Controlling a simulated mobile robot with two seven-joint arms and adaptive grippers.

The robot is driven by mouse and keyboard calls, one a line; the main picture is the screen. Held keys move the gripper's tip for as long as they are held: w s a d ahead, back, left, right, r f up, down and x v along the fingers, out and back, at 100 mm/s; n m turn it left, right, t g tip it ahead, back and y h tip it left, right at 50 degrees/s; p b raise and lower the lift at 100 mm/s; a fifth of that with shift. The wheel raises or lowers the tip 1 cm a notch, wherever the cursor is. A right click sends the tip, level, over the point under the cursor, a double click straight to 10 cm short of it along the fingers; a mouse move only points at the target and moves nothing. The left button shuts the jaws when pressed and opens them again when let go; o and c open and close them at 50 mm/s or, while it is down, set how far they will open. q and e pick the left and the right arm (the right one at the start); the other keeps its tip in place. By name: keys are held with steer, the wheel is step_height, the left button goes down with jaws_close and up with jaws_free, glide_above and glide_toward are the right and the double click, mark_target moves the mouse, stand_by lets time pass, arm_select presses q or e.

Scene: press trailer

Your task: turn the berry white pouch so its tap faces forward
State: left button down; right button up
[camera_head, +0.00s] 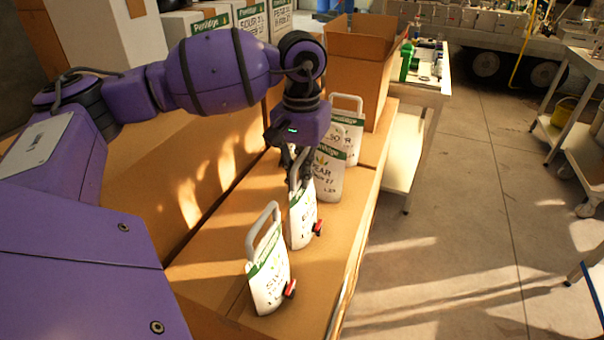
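Several white pouches with grey handles and green label bands stand in a row on a cardboard box top. The nearest is a white pouch (268,279) with a red tap at its lower right. The second white pouch (301,220) also has a red tap (318,228) pointing right; its label is partly readable, and I cannot confirm that it says berry. My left gripper (298,178) points down at this second pouch's handle, its dark fingers overlapping the handle top. Whether they are closed on it is unclear. My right gripper is not in view.
A pear pouch (328,175) and another pouch (348,128) stand close behind the second pouch. An open cardboard box (357,72) is at the far end.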

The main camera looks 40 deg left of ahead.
arm_select(q)
steer(key=shift+f, duration=0.25)
steer(key=c, duration=1.9)
jaws_free()
steer(key=shift+o, duration=0.2)
steer(key=shift+f, duration=0.15)
step_height(320, 180, up, 12)
steer(key=shift+r, duration=0.15)
